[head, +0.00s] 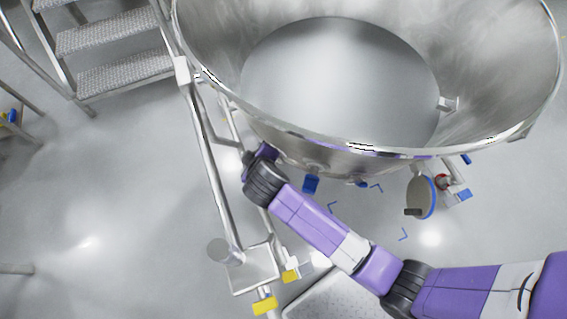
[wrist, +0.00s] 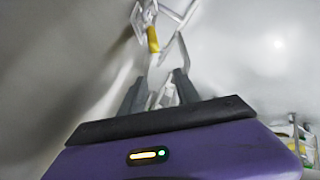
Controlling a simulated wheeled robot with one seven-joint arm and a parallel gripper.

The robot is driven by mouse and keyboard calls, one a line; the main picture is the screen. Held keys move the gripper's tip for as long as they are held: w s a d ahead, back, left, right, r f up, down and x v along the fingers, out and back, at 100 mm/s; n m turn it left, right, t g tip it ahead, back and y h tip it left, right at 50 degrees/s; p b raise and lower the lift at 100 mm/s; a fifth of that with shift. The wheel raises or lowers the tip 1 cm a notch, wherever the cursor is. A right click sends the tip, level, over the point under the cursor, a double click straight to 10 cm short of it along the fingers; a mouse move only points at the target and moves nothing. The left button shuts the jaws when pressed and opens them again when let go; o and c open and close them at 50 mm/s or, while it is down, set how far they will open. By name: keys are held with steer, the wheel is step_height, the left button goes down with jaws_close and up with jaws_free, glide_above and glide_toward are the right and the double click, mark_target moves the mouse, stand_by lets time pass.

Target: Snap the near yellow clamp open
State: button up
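Two yellow pieces, possibly the clamps, show in the head view at the foot of the steel frame: one (head: 264,306) at the bottom edge and one (head: 290,276) just above it. I cannot tell which is the near clamp. In the wrist view a yellow piece (wrist: 153,39) hangs by pale metal bars, beyond my fingertips and apart from them. My gripper (wrist: 160,84) has its two grey fingers spread, with a pale metal part showing between them. Its fingers are hidden in the head view, where my wrist reaches beside the bowl's lower left rim.
A large steel bowl (head: 480,110) fills the upper right. A steel frame rail (head: 212,170) runs down its left side to a flat base plate (head: 250,268). Metal steps (head: 120,75) stand upper left. A round blue-edged port (head: 420,197) sits under the bowl.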

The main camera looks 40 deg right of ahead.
steer(key=a+r+t+y, duration=0.3)
steer(key=r+t, duration=0.1)
steer(key=r, duration=0.2)
steer(key=s+d+r+m+t+y+p, duration=0.1)
steer(key=s+r+t+y+p, duration=0.1)
steer(key=s+r, duration=1.2)
steer(key=shift+s+d+r+m+t+p, duration=0.15)
steer(key=shift+s+d+m+t+p, duration=0.35)
steer(key=shift+t, duration=0.5)
steer(key=shift+o, duration=0.4)
steer(key=shift+a, duration=0.15)
